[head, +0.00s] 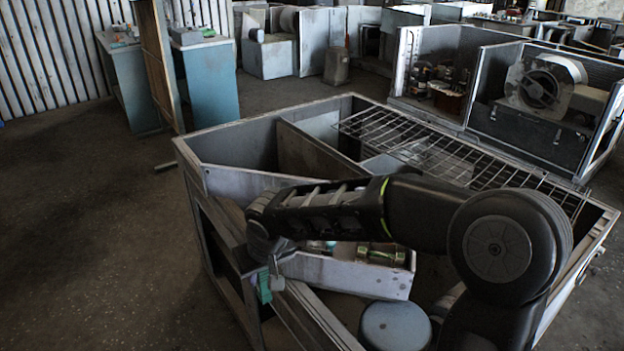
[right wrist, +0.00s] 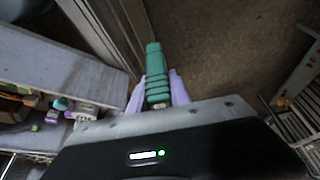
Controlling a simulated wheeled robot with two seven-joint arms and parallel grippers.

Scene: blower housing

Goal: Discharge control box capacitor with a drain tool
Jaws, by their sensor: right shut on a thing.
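My right gripper (head: 268,280) is shut on a green-handled tool (head: 263,290), probably the drain tool, held at the near left edge of the grey metal cabinet. In the right wrist view the ribbed green handle (right wrist: 154,75) sits between the two pale fingers (right wrist: 158,92) and points away. The tool's other end is hidden. An open pale box (head: 350,275) with small parts, likely the control box, lies right of the gripper, partly behind my arm. A gold-and-green cylinder (head: 382,252) in it may be the capacitor. My left gripper is out of view.
The open cabinet (head: 240,184) has raised walls and a wire rack (head: 450,152) across its far right. A round grey-blue lid (head: 395,325) is at the front. A second open unit with a blower (head: 540,85) stands behind. The floor at left is clear.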

